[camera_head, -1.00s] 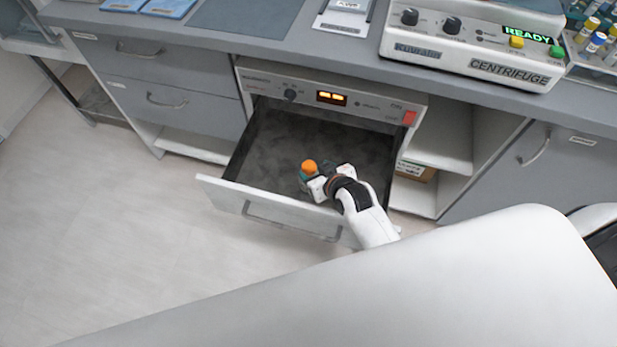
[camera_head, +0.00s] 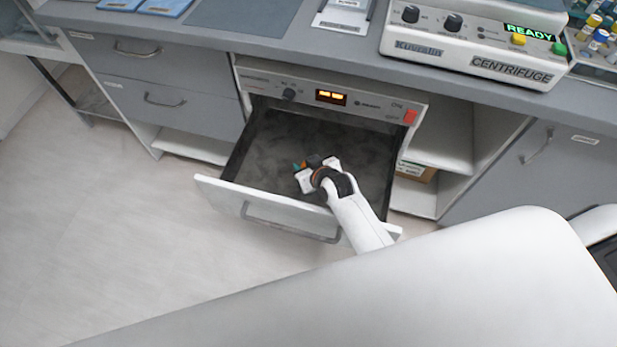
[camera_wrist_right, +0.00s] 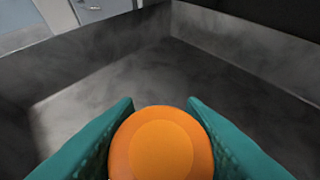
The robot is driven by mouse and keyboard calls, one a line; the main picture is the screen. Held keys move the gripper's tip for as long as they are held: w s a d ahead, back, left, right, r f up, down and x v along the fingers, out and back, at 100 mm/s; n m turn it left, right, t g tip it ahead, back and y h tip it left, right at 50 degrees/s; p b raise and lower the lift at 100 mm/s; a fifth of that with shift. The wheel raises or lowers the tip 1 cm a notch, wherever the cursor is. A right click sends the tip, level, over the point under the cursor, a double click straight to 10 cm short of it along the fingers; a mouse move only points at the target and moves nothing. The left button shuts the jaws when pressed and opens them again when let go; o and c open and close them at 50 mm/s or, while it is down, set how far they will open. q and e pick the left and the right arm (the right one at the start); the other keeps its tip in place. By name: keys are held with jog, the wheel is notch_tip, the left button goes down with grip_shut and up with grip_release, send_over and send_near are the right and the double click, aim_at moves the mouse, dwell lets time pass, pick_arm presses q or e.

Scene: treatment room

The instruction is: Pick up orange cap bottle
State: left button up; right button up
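The orange cap bottle shows in the right wrist view as a round orange cap (camera_wrist_right: 162,146) between the two teal fingers of my right gripper (camera_wrist_right: 160,112). Both fingers lie against the sides of the cap; the bottle's body is hidden below it. The gripper appears shut on the bottle. How high the bottle is above the drawer floor is hard to tell. My left gripper is not in view.
The open drawer (camera_head: 240,196) has dark walls and a hazy, otherwise bare floor. Its control panel (camera_head: 365,104) and the counter (camera_head: 330,45) stand above it. The centrifuge (camera_head: 470,50) is on the counter at the right. Open floor lies left of the drawer.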

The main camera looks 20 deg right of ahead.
grip_shut()
jog(key=shift+r, duration=0.15)
